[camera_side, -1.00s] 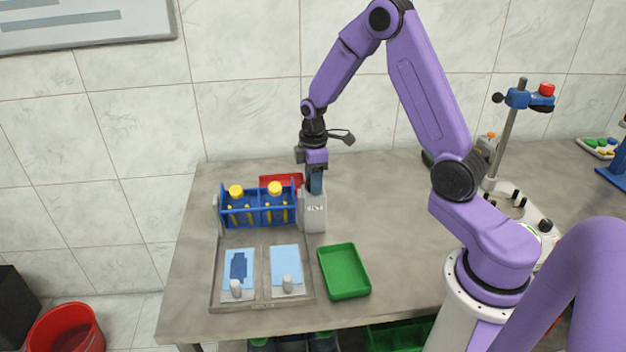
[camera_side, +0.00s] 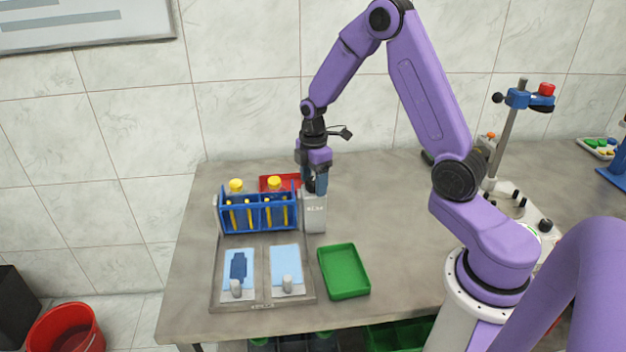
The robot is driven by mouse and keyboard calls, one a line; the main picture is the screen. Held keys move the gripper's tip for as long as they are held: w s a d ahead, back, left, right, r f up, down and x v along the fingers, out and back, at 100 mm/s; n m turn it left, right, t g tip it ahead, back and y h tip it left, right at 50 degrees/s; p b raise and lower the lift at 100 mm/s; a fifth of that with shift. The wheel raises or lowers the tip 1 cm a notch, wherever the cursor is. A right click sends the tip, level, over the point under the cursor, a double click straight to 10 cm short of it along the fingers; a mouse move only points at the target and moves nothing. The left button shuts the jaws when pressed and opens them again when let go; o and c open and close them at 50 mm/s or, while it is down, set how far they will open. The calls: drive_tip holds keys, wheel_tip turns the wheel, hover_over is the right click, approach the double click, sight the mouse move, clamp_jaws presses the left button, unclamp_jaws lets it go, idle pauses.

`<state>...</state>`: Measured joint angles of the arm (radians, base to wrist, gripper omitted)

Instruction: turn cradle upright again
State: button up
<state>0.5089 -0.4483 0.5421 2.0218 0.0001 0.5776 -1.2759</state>
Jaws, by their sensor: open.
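The blue cradle (camera_side: 258,228) hangs at the back left of the table, beside a grey post (camera_side: 314,220). The cradle looks close to upright; any small tilt is hard to judge. My gripper (camera_side: 316,190) points down at the top of the grey post, at the cradle's right end. Its jaws are open, with a dark part between them; contact is unclear.
A grey tray (camera_side: 264,266) with two light blue pads lies in front of the cradle. A green tray (camera_side: 344,271) is to its right. A red tray (camera_side: 281,180) is behind the cradle.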

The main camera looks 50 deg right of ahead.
sight(313, 181)
drive_tip(key=m, duration=0.6)
drive_tip(key=shift+m, duration=0.4)
drive_tip(key=c, duration=1)
drive_tip(key=shift+o, duration=0.2)
drive_tip(key=n, duration=0.3)
drive_tip(key=o, duration=1.2)
drive_tip(key=shift+r, duration=0.1)
drive_tip(key=shift+r, duration=3.45)
drive_tip(key=shift+a, duration=0.1)
